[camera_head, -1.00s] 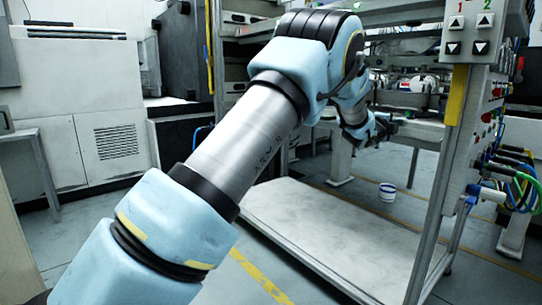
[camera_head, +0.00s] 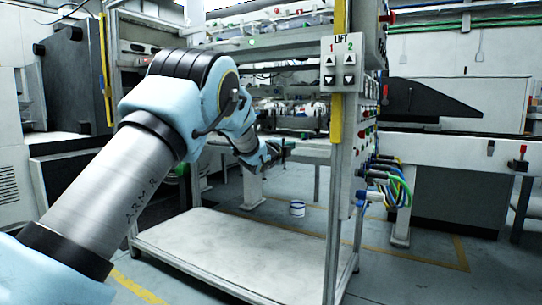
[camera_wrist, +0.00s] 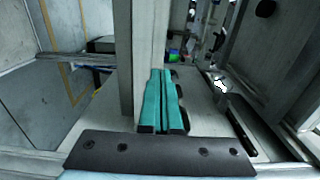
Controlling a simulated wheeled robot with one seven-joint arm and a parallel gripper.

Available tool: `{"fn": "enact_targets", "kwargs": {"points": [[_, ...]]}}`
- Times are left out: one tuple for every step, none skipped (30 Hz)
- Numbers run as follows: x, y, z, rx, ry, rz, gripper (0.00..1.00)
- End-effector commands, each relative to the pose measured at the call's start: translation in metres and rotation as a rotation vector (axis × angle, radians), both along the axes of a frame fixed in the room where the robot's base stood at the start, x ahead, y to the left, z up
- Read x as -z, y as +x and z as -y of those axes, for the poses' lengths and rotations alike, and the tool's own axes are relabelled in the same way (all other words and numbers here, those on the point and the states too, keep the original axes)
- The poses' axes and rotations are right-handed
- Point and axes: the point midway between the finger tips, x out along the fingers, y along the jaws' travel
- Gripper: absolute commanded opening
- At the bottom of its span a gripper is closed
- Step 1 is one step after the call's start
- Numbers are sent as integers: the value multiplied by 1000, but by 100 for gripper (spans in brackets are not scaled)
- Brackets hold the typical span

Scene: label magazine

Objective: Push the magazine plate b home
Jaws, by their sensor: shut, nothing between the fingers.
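My gripper (camera_wrist: 162,74) shows in the wrist view as two teal fingers lying side by side, shut with nothing between them. They reach past a pale upright post. In the head view my gripper (camera_head: 276,149) is small and dark at the end of my blue and grey arm, inside the rack beside its middle shelf. I cannot pick out magazine plate b for certain in either view. The parts around the fingertips are too small and blurred to tell, and I see no clear contact there.
The metal rack has a front post (camera_head: 338,180) with a lift button panel (camera_head: 341,63) and a low pale base shelf (camera_head: 215,250). Coloured cables (camera_head: 392,180) hang at its right side.

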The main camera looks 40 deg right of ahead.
Motion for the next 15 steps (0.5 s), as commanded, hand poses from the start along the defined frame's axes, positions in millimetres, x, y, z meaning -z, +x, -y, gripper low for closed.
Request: {"fn": "enact_targets", "kwargs": {"points": [[-1,0,-3,0,0,0,0],[-1,-2,-6,-1,1,0,0],[-2,-3,-9,-1,1,0,0],[-1,-5,-11,-1,1,0,0],[-1,-6,-14,0,1,0,0],[-1,-8,-17,0,1,0,0],[-1,-9,-20,-1,2,-1,0],[-1,-10,-23,-1,1,0,0],[-1,-12,-27,0,1,0,0],[-1,-14,-30,0,1,0,0],[-1,-15,-33,-1,2,0,0],[-2,-17,-38,0,1,0,0],[-2,-19,-42,0,1,0,0],[-1,-21,-46,0,2,-1,0],[-2,-24,-52,0,2,-1,0]]}}
